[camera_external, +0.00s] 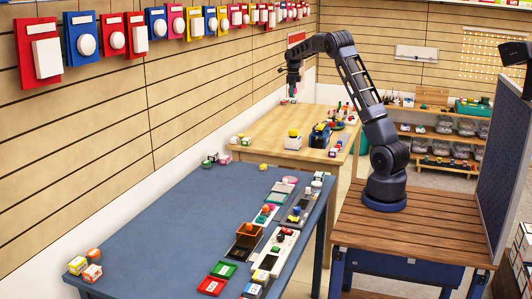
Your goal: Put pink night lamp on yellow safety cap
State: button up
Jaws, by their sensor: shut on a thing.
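My gripper (291,88) hangs at the end of my raised arm, above the far end of the wooden table. It is shut on a small pale pinkish thing, too small here to make out clearly as the pink night lamp. A small yellow rounded thing (293,132) sits on a white block nearer the front of the wooden table. It may be the yellow safety cap. Another yellow part (319,127) tops a blue device to its right. My gripper is well apart from both.
The wooden table (262,124) has bare room on its left and middle. Small items crowd its right side. The blue table (170,220) in front holds trays, boxes and small parts along its right edge. A slatted wall (200,90) with colored switch panels runs along the left.

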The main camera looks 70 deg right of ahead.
aim_at(293, 130)
jog(key=shift+s+d, duration=0.35)
jog(key=shift+d, duration=0.05)
jog(key=shift+s+d+f, duration=0.1)
jog(key=shift+f, duration=0.25)
notch_tip(293, 130, down, 19)
jog(key=shift+f, duration=0.1)
jog(key=shift+f, duration=0.1)
jog(key=o, duration=1)
